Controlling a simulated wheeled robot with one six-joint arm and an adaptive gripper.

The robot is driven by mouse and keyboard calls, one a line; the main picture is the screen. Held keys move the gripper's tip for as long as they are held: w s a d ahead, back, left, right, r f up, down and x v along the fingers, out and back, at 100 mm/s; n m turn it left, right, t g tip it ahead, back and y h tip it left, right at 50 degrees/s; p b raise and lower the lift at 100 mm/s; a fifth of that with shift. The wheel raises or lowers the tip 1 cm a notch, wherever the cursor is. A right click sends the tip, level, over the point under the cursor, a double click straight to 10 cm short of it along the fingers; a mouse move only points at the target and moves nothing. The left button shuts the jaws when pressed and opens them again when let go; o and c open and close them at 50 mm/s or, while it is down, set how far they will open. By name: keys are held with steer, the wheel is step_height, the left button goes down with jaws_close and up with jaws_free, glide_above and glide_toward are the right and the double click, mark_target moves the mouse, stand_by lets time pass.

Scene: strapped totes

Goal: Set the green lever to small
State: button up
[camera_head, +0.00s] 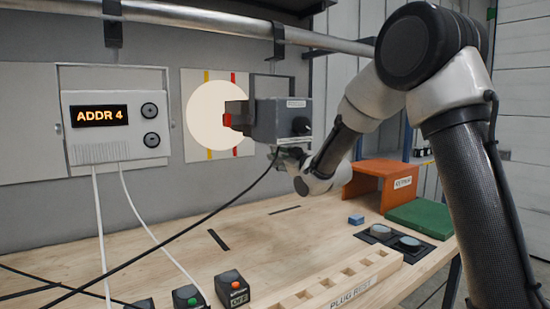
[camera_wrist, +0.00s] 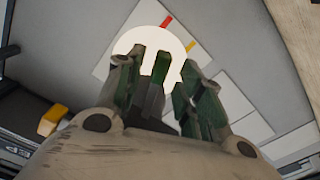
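My gripper (camera_wrist: 158,68) shows close up in the wrist view, with its dark, green-tinted fingers spread apart, left and right. A narrow green upright piece stands in the gap between them. I cannot tell whether it is the green lever or a part of the gripper. I see clear gaps beside it, so nothing looks clamped. In the head view my wrist is just below a grey box (camera_head: 276,122), and the fingers are not clear there. I cannot make out a green lever or a "small" mark in the head view.
A white disc (camera_head: 207,118) with yellow and red stripes is on the back wall. An "ADDR 4" panel (camera_head: 116,130) hangs at left. Cables cross the wooden bench (camera_head: 190,255). An orange stand (camera_head: 378,183), green pad (camera_head: 420,217) and wooden plug rest (camera_head: 335,285) are on it.

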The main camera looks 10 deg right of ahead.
mark_target(275, 154)
steer(key=shift+x, duration=1.65)
jaws_close()
